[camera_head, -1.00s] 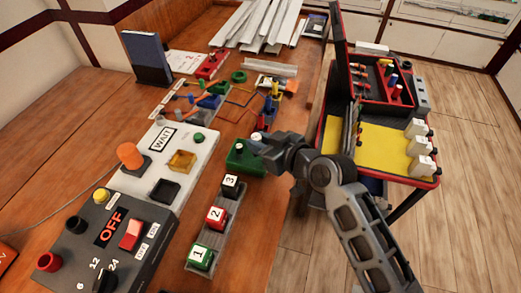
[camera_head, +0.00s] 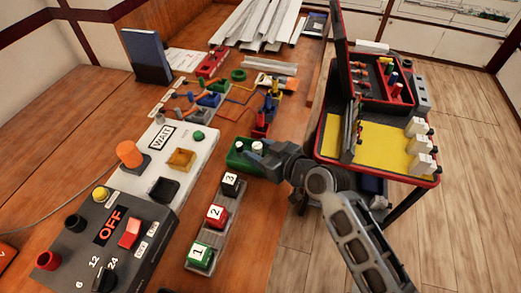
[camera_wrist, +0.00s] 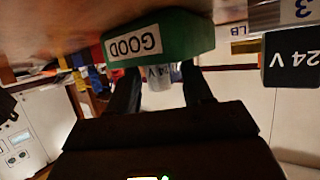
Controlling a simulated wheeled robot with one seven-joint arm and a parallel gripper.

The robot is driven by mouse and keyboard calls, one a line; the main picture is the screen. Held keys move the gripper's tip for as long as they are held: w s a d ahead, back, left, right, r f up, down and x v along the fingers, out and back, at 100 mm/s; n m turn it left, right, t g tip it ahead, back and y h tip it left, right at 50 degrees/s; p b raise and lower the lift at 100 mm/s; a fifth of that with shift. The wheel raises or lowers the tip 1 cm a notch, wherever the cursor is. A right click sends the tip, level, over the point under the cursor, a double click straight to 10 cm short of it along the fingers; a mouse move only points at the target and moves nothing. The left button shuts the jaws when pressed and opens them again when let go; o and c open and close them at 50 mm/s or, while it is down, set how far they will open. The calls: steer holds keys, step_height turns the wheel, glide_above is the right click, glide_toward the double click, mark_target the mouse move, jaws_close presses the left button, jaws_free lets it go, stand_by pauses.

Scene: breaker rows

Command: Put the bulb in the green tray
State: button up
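The green tray (camera_head: 241,168) sits on the bench by its right edge. In the wrist view it hangs at the top, labelled GOOD (camera_wrist: 186,38). A small pale bulb (camera_head: 257,146) stands at my gripper's tip, at the tray's right end. In the wrist view the bulb (camera_wrist: 158,98) is between my two fingers, with a 24 V label partly behind the tray wall. My gripper (camera_head: 266,155) is low at the tray's right side; its fingers (camera_wrist: 162,85) flank the bulb. I cannot tell whether they press on it. Another pale piece (camera_head: 238,146) is in the tray's left part.
A rack (camera_head: 214,228) with blocks 1, 2 and 3 stands in front of the tray. Left is the white WAIT panel (camera_head: 150,160) and the dark OFF panel (camera_head: 85,250). A cart with a yellow mat (camera_head: 375,150) stands at right. Coloured breakers (camera_head: 268,112) lie behind.

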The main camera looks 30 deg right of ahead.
steer(key=shift+r, duration=0.1)
steer(key=shift+r+p, duration=0.2)
steer(key=shift+p, duration=0.1)
steer(key=b+v, duration=0.1)
steer(key=v, duration=1.1)
steer(key=shift+f, duration=0.1)
steer(key=s+f+m+h, duration=0.1)
steer(key=s+m+h, duration=0.15)
steer(key=s, duration=1.15)
steer(key=s+a+r, duration=0.1)
steer(key=s+r, duration=0.3)
steer(key=s, duration=0.3)
steer(key=s+a+r+t+h, duration=0.1)
steer(key=s+r, duration=0.4)
steer(key=s, duration=0.2)
steer(key=shift+s+a+r+t, duration=0.2)
steer(key=shift+r+t, duration=0.05)
steer(key=shift+t, duration=0.05)
